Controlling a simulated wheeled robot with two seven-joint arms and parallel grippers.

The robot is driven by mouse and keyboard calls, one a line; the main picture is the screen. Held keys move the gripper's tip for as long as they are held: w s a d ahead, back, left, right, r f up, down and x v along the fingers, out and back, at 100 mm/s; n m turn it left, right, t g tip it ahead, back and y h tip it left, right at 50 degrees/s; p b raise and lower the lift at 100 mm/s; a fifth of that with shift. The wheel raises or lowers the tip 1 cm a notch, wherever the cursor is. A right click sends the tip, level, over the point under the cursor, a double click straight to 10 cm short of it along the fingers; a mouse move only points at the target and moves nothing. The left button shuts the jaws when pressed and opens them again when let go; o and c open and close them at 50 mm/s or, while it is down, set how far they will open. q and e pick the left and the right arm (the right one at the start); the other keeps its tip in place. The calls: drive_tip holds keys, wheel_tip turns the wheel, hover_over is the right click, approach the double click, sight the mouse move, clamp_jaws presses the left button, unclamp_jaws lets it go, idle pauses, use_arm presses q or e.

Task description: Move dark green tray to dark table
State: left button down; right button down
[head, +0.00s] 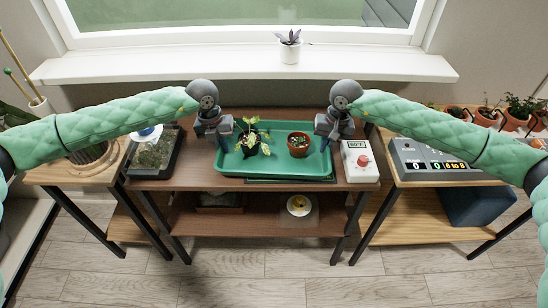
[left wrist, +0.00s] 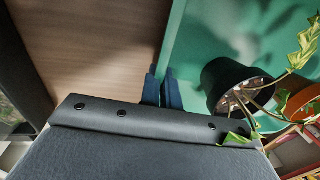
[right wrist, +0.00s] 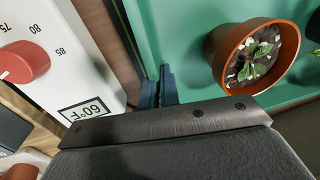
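The green tray (head: 233,165) is over the middle of the dark brown table (head: 185,176). I cannot tell whether it rests on the top or hangs just above it. It holds a leafy plant in a black pot (left wrist: 228,82) and a small plant in a terracotta pot (right wrist: 228,58), both upright. My left gripper (head: 217,135) is at the tray's left rim, its blue fingers close together on the edge (left wrist: 163,92). My right gripper (head: 333,135) is at the right rim, its fingers likewise close about the edge (right wrist: 158,92).
A white device with a red knob (head: 361,162) stands close to the tray's right side. A seedling box (head: 153,155) is to the left. Light wooden tables (head: 75,174) flank the dark one; the right one bears a grey control box (head: 425,158). The windowsill (head: 190,66) is behind.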

use_arm(q)
drive_tip(key=shift+a+f+b, duration=0.1)
drive_tip(key=shift+f+b, duration=0.45)
drive_tip(key=shift+f, duration=0.15)
use_arm(e)
drive_tip(key=shift+d+f, duration=0.1)
drive_tip(key=shift+f, duration=0.6)
use_arm(q)
drive_tip(key=c, duration=1.6)
unclamp_jaws()
drive_tip(key=shift+r, duration=0.15)
drive_tip(key=shift+c, duration=0.2)
use_arm(e)
drive_tip(key=c, duration=1.6)
unclamp_jaws()
drive_tip(key=shift+r, duration=0.15)
drive_tip(key=shift+c, duration=0.2)
use_arm(q)
wheel_tip(320, 180, up, 12)
drive_tip(key=a, duration=0.1)
drive_tip(key=shift+a, duration=0.35)
use_arm(e)
wheel_tip(320, 180, up, 12)
drive_tip(key=d, duration=0.1)
drive_tip(key=shift+d, duration=0.3)
drive_tip(key=shift+s, duration=0.1)
